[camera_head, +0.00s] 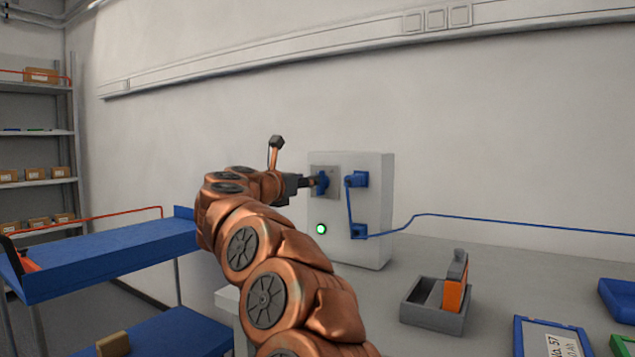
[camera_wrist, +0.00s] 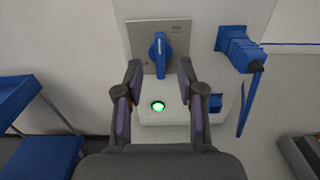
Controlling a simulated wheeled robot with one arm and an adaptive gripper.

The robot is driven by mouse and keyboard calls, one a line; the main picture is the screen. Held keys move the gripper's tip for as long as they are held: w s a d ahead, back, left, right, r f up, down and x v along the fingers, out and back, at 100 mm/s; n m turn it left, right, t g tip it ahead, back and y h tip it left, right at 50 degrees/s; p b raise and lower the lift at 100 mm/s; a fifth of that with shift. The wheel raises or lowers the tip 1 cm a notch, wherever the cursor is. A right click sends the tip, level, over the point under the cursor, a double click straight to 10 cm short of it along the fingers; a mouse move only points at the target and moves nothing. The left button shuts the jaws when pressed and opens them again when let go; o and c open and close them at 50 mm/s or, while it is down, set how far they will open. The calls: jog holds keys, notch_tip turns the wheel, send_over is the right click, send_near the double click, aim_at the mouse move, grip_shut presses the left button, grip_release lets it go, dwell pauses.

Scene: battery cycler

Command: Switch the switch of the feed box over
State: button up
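The feed box (camera_head: 372,211) is a light grey box on the bench against the wall. Its blue rotary switch (camera_wrist: 159,56) sits on a grey square plate (camera_wrist: 171,30), with the handle upright in the wrist view. In the head view the switch (camera_head: 323,183) is partly hidden behind my gripper (camera_head: 308,182). A green lamp (camera_head: 321,229) glows below it and also shows in the wrist view (camera_wrist: 158,106). In the wrist view my gripper (camera_wrist: 159,72) is open, its two fingers apart on either side of the handle's lower end. I cannot tell if either finger touches it.
A blue plug (camera_head: 357,179) with a blue cable (camera_head: 480,219) is on the box right of the switch. A grey holder (camera_head: 426,316) with an orange tool (camera_head: 455,290) stands on the bench. A blue cart (camera_head: 110,252) is at left.

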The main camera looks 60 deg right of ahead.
aim_at(321, 183)
jog(key=d, duration=0.6)
jog(key=shift+w+d, duration=0.1)
grip_shut()
dwell(0.4)
